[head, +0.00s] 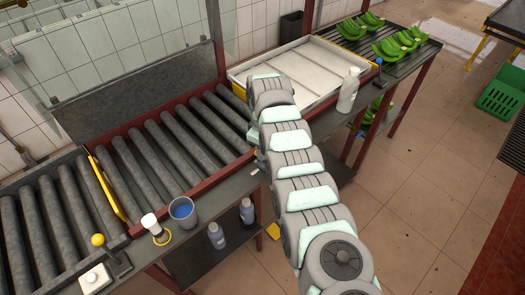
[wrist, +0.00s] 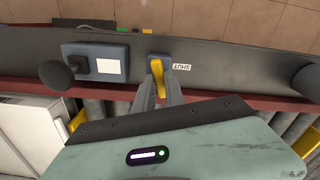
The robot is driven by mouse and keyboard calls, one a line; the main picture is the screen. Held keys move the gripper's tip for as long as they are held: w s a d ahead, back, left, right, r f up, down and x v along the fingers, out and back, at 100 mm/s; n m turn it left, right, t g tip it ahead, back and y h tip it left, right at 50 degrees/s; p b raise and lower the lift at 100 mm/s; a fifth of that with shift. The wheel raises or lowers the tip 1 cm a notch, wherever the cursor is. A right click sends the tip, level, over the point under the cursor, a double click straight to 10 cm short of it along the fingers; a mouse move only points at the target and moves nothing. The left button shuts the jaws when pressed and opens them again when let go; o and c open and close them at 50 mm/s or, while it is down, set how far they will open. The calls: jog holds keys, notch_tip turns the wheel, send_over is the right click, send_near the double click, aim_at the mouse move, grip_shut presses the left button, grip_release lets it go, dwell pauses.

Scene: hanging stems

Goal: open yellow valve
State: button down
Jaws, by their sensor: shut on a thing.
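The yellow valve handle (wrist: 157,68) stands on a small blue-grey mount at the top middle of the wrist view. A white label reading "SHUT" (wrist: 183,66) lies just right of it on the dark ledge. My gripper (wrist: 160,84) has its two grey fingers around the yellow handle, one on each side, and is shut on it. The handle points roughly toward my gripper. In the head view my arm hides the fingers and the handle.
A grey box with a dark knob and white square (wrist: 107,67) sits left of the valve. Behind the ledge run rollers (head: 160,140) and a white tray (head: 305,68).

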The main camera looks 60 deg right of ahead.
jog(key=shift+w+r+m+p, duration=0.15)
jog(key=shift+m+p, duration=0.2)
jog(key=shift+m, duration=0.35)
jog(key=shift+d+m, duration=0.1)
jog(key=shift+m, duration=1.1)
jog(key=c, duration=1.4)
grip_release()
notch_tip(320, 180, up, 11)
jog(key=shift+f+p, duration=0.2)
jog(key=shift+p, duration=0.15)
